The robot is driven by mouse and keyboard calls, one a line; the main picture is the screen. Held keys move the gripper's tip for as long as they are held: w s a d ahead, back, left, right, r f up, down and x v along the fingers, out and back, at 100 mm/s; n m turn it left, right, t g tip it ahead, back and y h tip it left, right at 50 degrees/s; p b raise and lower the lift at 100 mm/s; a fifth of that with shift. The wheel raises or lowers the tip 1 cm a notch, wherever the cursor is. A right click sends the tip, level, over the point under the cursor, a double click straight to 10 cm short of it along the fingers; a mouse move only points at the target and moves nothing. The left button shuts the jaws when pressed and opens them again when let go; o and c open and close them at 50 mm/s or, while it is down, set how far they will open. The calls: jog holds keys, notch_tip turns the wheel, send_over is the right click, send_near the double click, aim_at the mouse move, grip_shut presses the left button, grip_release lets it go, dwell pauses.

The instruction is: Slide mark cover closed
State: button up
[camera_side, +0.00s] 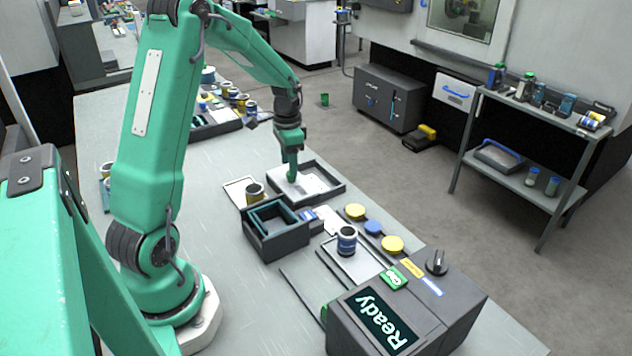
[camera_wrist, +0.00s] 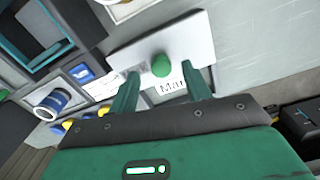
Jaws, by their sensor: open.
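The mark cover (camera_wrist: 195,38) is a white plate with a round green knob (camera_wrist: 161,65). A partly visible label reading "Mar" (camera_wrist: 172,86) lies beside its edge, so the area under the label is not fully covered. My gripper (camera_wrist: 162,80) is open, its two green fingers on either side of the knob and slightly short of it; I cannot tell whether they touch it. In the side view my gripper (camera_side: 291,176) points down over a dark-framed tray (camera_side: 335,191) holding the white surface, and it hides the knob.
A dark box with teal-edged compartments (camera_side: 275,243) stands close to the tray. Another blue-banded can (camera_side: 347,240) stands toward the front. Yellow and blue round buttons (camera_side: 374,227) line the right edge, before the "Ready" console (camera_side: 375,320).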

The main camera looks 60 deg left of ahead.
jog(key=shift+r, duration=2.75)
jog(key=shift+d+r, duration=0.2)
jog(key=s+d+r+t, duration=0.2)
jog(key=s+d+r, duration=0.1)
jog(key=s+d, duration=0.2)
jog(key=s+d+r+n+t, duration=0.1)
jog(key=s+d+r, duration=0.3)
jog(key=d, duration=0.5)
jog(key=s+d+r+n+t, duration=0.1)
jog(key=s+d+r+t, duration=0.1)
jog(key=s+d+r, duration=0.2)
jog(key=shift+s+d+t, duration=0.3)
jog(key=shift+s+d, duration=1.05)
jog(key=shift+d, duration=0.7)
